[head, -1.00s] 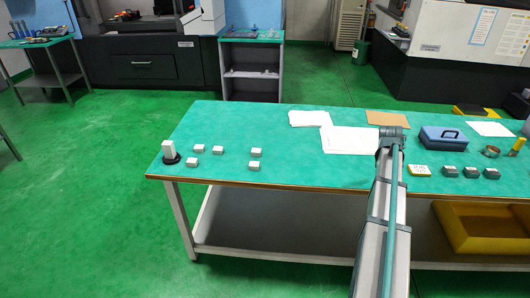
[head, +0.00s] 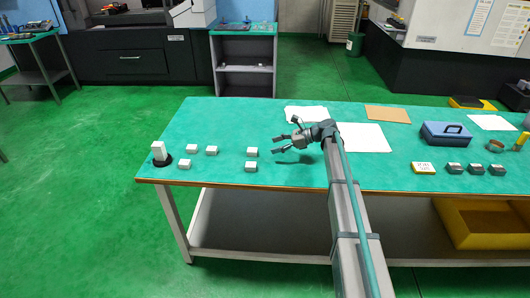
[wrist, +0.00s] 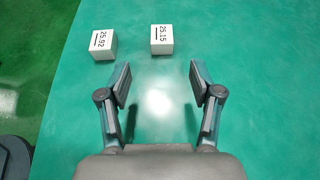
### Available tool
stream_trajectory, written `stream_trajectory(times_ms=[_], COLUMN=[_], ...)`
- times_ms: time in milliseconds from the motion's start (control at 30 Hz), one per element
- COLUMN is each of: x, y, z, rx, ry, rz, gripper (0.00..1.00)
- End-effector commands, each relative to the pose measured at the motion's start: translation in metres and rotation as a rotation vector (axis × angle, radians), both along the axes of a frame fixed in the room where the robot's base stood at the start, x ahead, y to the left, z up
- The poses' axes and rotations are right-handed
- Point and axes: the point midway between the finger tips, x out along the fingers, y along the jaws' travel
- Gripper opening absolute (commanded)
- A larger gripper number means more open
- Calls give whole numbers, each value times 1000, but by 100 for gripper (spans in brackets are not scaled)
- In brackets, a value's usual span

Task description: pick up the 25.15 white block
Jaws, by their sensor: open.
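The 25.15 white block (wrist: 162,40) shows its number on top in the wrist view, ahead of my gripper (wrist: 160,78) and a little beyond its fingertips. In the head view it appears to be the farther white block (head: 252,152) of the pair just left of my gripper (head: 276,145). A white block marked 25.92 (wrist: 101,44) sits to its left in the wrist view, apart from it. My gripper is open, with nothing between its fingers. It points left over the green table.
Several other white blocks (head: 191,149) stand farther left on the green table (head: 220,115). A taller white block (head: 158,149) stands on a dark round base at the left end. White papers (head: 362,137) lie behind my arm. The near table edge is close to the 25.92 block.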

Motion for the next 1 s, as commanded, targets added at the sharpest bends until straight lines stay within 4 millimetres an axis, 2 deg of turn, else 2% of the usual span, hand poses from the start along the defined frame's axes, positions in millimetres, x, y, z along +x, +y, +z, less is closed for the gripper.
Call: stream_trajectory(times_ms=[400, 667, 1000], x=[2, 5, 9], y=[49, 64, 102], z=[-16, -22, -37], rx=[17, 16, 16], ry=[22, 21, 20], rz=[-1, -2, -1], gripper=[65, 65, 65])
